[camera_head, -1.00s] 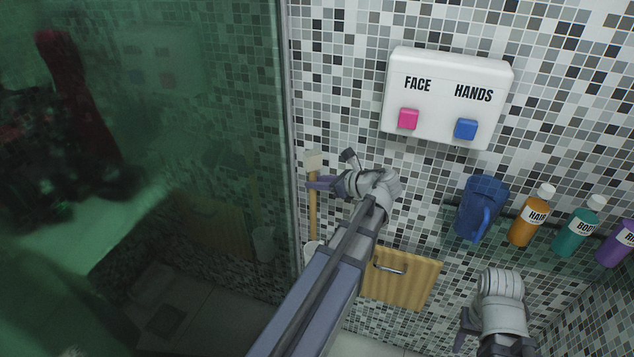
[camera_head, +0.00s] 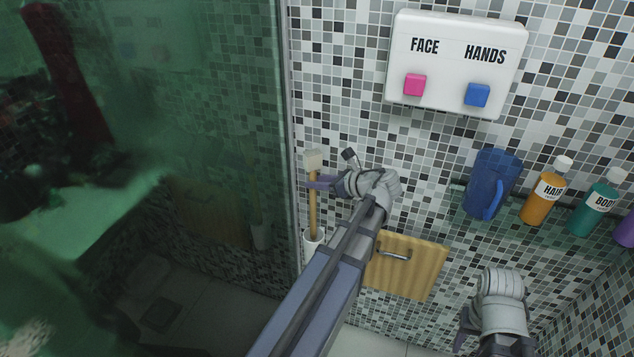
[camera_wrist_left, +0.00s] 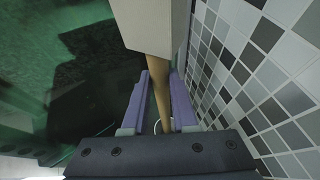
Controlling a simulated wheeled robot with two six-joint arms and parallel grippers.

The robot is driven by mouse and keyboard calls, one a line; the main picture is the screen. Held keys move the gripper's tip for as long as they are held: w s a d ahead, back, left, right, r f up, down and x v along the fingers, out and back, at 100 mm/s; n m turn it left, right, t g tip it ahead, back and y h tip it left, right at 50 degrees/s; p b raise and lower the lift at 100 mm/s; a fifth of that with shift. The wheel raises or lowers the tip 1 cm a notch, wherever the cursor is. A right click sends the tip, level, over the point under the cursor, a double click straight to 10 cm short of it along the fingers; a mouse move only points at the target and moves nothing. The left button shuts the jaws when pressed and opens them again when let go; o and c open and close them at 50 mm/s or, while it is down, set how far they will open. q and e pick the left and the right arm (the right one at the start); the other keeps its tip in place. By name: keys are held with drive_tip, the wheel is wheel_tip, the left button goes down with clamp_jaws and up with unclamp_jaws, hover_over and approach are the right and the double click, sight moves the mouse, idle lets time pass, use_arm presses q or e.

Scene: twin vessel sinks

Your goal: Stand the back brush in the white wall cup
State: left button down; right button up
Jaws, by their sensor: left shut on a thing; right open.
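The back brush (camera_head: 313,207) has a pale block head and a long wooden handle. It hangs close to upright, head up, beside the glass edge. My left gripper (camera_head: 318,184) is shut on its handle just below the head. In the left wrist view the head (camera_wrist_left: 152,24) is near the lens and the handle runs down between the fingers (camera_wrist_left: 160,104). The white wall cup (camera_head: 312,244) is low by the glass edge, partly behind my left arm. The handle's lower end meets the cup's mouth; I cannot tell how deep it sits. My right gripper (camera_head: 490,343) is open and empty.
A green glass panel (camera_head: 200,110) stands left of the brush. A white dispenser (camera_head: 455,65) is on the tiled wall. A blue mug (camera_head: 490,184) and several bottles (camera_head: 545,193) stand on a shelf at right. A wooden panel (camera_head: 420,268) with a handle is below.

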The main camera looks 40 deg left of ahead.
use_arm(q)
drive_tip(key=shift+f+b, duration=2.2)
drive_tip(key=shift+f, duration=0.3)
drive_tip(key=c, duration=0.6)
unclamp_jaws()
drive_tip(key=shift+r, duration=0.1)
drive_tip(key=shift+p+v, duration=1.7)
drive_tip(key=shift+v, duration=2.15)
